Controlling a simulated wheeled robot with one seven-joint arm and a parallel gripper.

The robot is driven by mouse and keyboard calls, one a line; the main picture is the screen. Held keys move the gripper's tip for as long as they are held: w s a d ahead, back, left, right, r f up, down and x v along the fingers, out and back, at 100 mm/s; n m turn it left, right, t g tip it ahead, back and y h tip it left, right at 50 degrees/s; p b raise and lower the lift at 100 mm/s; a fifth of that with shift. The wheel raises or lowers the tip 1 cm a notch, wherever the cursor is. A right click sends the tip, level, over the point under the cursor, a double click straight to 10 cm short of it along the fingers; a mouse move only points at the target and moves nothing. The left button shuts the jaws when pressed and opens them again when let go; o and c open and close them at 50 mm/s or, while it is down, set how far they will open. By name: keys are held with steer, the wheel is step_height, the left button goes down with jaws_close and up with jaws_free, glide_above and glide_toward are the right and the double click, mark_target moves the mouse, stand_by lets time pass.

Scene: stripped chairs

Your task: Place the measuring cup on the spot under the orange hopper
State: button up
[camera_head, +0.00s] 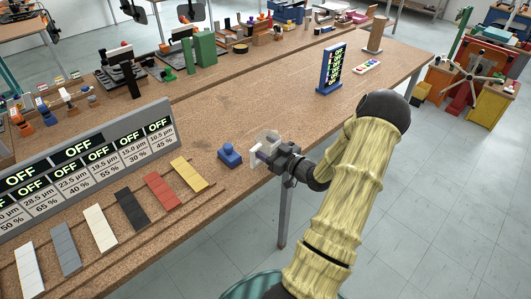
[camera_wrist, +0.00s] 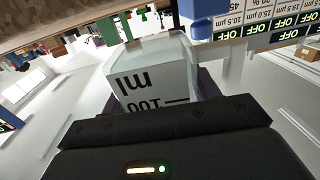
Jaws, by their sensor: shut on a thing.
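The measuring cup (camera_head: 267,138) is a small clear, whitish vessel at the front edge of the wooden table. In the wrist view the measuring cup (camera_wrist: 152,75) fills the middle, with black "100 ml" lettering upside down. My gripper (camera_head: 264,152) is shut on it, with dark purple fingers partly hidden behind and beside the cup. In the wrist view the black gripper body covers the cup's near part. I cannot clearly make out an orange hopper; small orange items (camera_head: 19,117) stand at the far left of the table.
A blue block (camera_head: 230,155) with a knob stands just left of the cup. A row of coloured plates (camera_head: 162,190) and a grey panel of "OFF" displays (camera_head: 100,160) lie to the left. A blue display stand (camera_head: 330,70) is at the back right. The table middle (camera_head: 240,100) is clear.

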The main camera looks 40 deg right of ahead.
mark_target(266, 130)
step_height(266, 130, up, 7)
steer(key=shift+r, duration=0.1)
stand_by(1.1)
